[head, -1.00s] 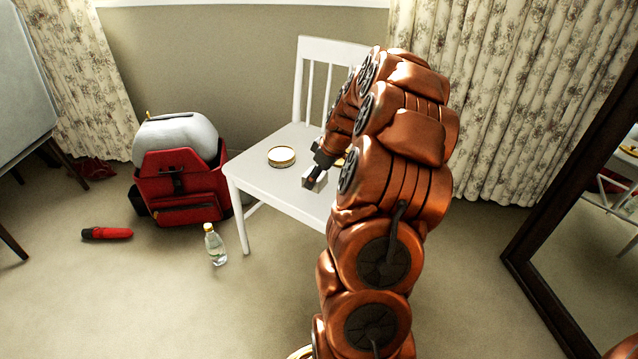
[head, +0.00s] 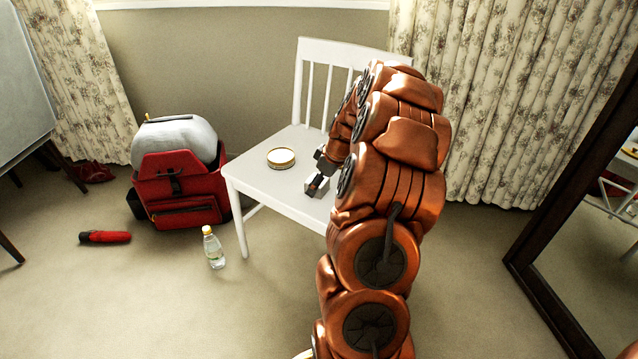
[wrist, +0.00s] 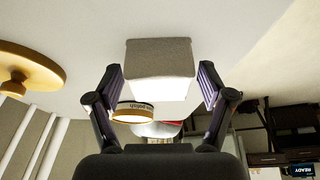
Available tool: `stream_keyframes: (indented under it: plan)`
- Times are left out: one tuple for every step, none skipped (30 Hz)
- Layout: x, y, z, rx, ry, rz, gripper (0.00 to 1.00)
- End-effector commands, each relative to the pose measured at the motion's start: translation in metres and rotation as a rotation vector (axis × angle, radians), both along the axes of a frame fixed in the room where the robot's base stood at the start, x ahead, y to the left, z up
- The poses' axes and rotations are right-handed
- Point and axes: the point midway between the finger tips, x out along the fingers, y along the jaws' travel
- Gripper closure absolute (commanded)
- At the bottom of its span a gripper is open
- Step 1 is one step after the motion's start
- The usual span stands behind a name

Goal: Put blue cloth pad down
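A pale grey block-like pad (wrist: 160,60), its near side bright white, sits between the fingers of my gripper (wrist: 160,85) in the wrist view. It looks grey-white rather than blue. One finger is at each side, close against it; any slim gap is hard to judge. In the head view the pad (head: 314,188) is at the white chair's seat (head: 265,180), right of the round tin (head: 281,157). My gripper (head: 323,172) is over it. I cannot tell whether its underside touches the seat. My arm hides the seat's right part.
The tin also shows in the wrist view (wrist: 133,113). A red backpack (head: 185,190), a bottle (head: 213,248) and a red object (head: 105,237) are on the floor at left. A dark-framed mirror (head: 560,275) stands at right. The seat's front left is clear.

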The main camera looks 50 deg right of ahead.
Motion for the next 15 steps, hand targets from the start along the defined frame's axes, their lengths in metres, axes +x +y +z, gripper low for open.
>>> stream_keyframes:
  plan:
    - [0.0001,0.0,0.0001,0.0,0.0,0.0,0.11]
    - [0.0001,0.0,0.0003,0.0,0.0,0.0,0.11]
    - [0.0001,0.0,0.0003,0.0,0.0,0.0,0.11]
    - [0.0001,0.0,0.0003,0.0,0.0,0.0,0.11]
    - [0.0002,0.0001,0.0003,0.0,0.0,0.0,0.11]
    - [0.0002,0.0,0.0004,0.0,0.0,0.0,0.11]
    - [0.0002,0.0,0.0004,0.0,0.0,0.0,0.11]
    - [0.0002,0.0,0.0004,0.0,0.0,0.0,0.11]
    - [0.0002,0.0,0.0004,0.0,0.0,0.0,0.11]
    - [0.0002,0.0001,0.0003,0.0,0.0,0.0,0.11]
    - [0.0001,0.0,0.0,0.0,0.0,0.0,0.11]
    - [0.0,0.0,-0.0005,0.0,0.0,-0.001,0.11]
    - [0.0,0.0,-0.0013,0.0,0.0,-0.001,0.11]
    - [-0.0001,0.0,-0.0022,0.001,-0.001,-0.001,0.11]
    - [-0.0002,-0.0001,-0.0039,0.001,-0.001,-0.002,0.11]
